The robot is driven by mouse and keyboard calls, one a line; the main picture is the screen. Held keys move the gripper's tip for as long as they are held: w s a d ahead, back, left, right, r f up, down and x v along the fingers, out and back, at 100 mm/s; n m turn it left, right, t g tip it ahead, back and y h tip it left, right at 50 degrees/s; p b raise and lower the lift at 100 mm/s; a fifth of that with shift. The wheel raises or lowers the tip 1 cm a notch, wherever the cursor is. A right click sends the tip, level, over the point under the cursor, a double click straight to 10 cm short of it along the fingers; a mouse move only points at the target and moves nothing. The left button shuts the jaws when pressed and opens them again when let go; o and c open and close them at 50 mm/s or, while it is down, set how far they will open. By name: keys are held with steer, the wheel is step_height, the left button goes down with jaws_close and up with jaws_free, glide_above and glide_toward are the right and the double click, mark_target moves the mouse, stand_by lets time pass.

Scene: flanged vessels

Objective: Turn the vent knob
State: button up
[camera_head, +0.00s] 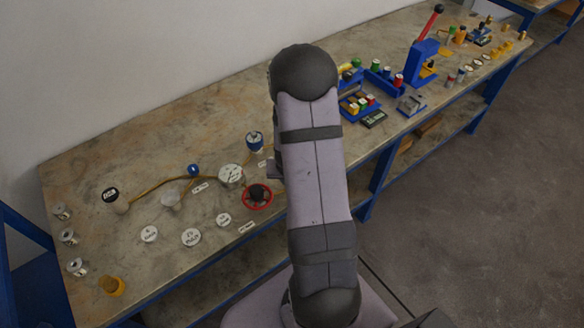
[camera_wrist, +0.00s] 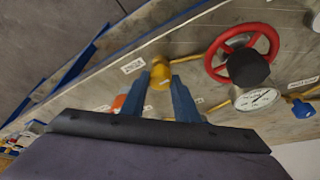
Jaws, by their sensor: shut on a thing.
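A yellow, brass-like knob (camera_wrist: 159,72), which looks like the vent knob, shows in the wrist view beside a small white label whose text I cannot read. My gripper (camera_wrist: 160,84) has its two blue fingers on either side of this knob and is shut on it. Whether the knob has turned cannot be told. In the head view my arm hides both the knob and the gripper.
A red handwheel (camera_wrist: 221,68) and a white dial gauge (camera_wrist: 257,99) stand close to the right of the knob in the wrist view. A blue valve handle (camera_wrist: 304,109) is beyond them. In the head view, several white discs (camera_head: 191,237) lie on the bench's front left.

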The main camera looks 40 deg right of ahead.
steer(key=shift+r+m+p, duration=0.15)
steer(key=shift+m+p, duration=0.35)
steer(key=shift+p, duration=0.5)
steer(key=shift+h+p, duration=0.3)
steer(key=o, duration=1.1)
steer(key=shift+c, duration=0.2)
steer(key=p+v, duration=0.2)
steer(key=v, duration=0.5)
steer(key=shift+m, duration=0.3)
